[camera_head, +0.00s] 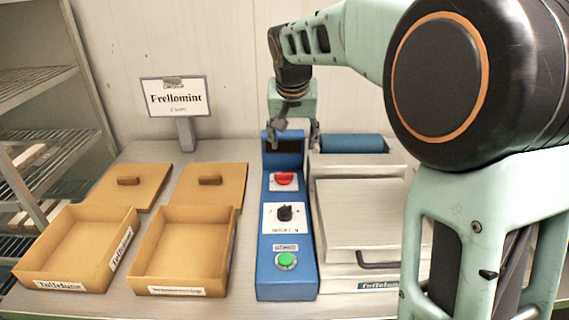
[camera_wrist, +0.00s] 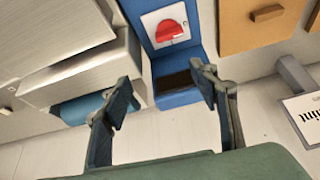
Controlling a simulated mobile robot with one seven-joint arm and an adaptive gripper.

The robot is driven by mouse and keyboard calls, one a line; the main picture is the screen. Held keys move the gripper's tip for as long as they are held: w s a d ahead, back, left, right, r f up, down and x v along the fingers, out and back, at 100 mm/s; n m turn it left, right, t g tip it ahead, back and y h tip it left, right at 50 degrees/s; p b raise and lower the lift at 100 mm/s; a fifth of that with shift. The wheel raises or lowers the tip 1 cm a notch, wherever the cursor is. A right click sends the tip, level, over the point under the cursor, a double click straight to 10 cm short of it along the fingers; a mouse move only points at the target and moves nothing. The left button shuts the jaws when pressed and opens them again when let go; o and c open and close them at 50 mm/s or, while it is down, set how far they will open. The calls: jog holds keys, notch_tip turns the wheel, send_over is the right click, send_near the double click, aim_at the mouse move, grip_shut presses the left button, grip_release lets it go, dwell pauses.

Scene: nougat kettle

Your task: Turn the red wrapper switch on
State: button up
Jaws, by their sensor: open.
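The red wrapper switch (camera_head: 284,179) is a red rotary knob on a white plate, near the far end of a blue control panel (camera_head: 268,248). It also shows at the top of the wrist view (camera_wrist: 168,30), where its straight edge looks tilted. My gripper (camera_head: 298,132) is above the far end of the panel, beyond the switch. In the wrist view its two fingers (camera_wrist: 160,98) are spread apart with nothing between them, and the switch lies past the fingertips. My gripper is not touching the switch. No on or off marking is readable.
A black knob (camera_head: 285,213) and a green button (camera_head: 286,260) sit nearer on the panel. A metal machine with a lid (camera_head: 355,215) and a blue roll (camera_head: 354,143) stand right. Cardboard boxes (camera_head: 185,250) and lids lie left. A sign (camera_head: 178,97) stands behind.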

aim_at(284, 173)
jog(key=shift+n+g, duration=0.4)
jog(key=w+f, duration=0.1)
jog(key=f, duration=0.2)
jog(key=w+a+f, duration=0.1)
jog(key=f, duration=0.3)
jog(key=a+f, duration=0.1)
jog(key=f, duration=0.3)
jog(key=shift+w+a, duration=0.1)
jog(key=shift+w, duration=0.3)
jog(key=shift+c, duration=0.6)
jog(key=c, duration=1)
